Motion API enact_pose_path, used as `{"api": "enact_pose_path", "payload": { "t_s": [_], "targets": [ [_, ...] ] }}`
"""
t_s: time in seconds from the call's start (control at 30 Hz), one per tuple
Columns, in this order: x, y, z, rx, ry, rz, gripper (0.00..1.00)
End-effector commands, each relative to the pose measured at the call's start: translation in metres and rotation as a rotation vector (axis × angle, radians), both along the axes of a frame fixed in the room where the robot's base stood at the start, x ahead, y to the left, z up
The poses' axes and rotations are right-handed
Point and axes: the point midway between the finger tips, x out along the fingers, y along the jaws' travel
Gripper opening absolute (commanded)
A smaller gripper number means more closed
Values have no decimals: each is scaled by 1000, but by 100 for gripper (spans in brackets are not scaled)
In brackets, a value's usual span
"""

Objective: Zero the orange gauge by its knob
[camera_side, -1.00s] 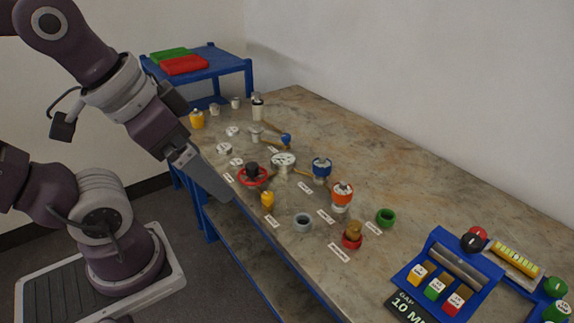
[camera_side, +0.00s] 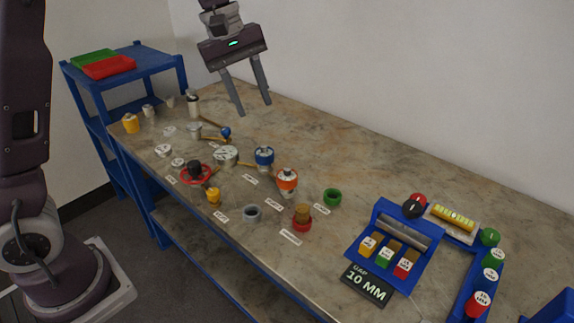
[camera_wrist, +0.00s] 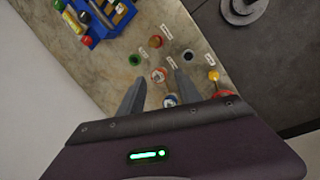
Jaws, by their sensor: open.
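The orange gauge (camera_side: 287,182) is a small upright round piece with an orange body and white parts, standing on the table. Its knob is too small to make out. It also shows in the wrist view (camera_wrist: 159,75), in line with the gap between my fingertips. My gripper (camera_side: 254,108) is open and empty, pointing down high above the table. In the side view it appears above and behind the gauge, well apart from it.
A similar blue piece (camera_side: 264,157) stands just left of the gauge. A green ring (camera_side: 332,197), a red-based brass part (camera_side: 302,217) and a grey ring (camera_side: 251,213) are near. A red handwheel (camera_side: 195,173) lies left. A blue block stand (camera_side: 395,244) is at right.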

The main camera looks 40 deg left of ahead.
Motion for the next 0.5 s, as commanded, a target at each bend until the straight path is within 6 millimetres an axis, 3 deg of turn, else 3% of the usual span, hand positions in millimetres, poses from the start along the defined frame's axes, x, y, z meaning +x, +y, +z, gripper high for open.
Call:
{"api": "enact_pose_path", "payload": {
  "t_s": [0.03,0.1,0.2,0.3,0.5],
  "targets": [
    [29,8,-27,17,57,87,41],
    [65,17,-63,44,116,209,41],
    [100,21,-114,101,178,323,41],
    [118,18,-153,150,214,380,41],
    [125,15,-187,179,237,409,41]
  ]
}}
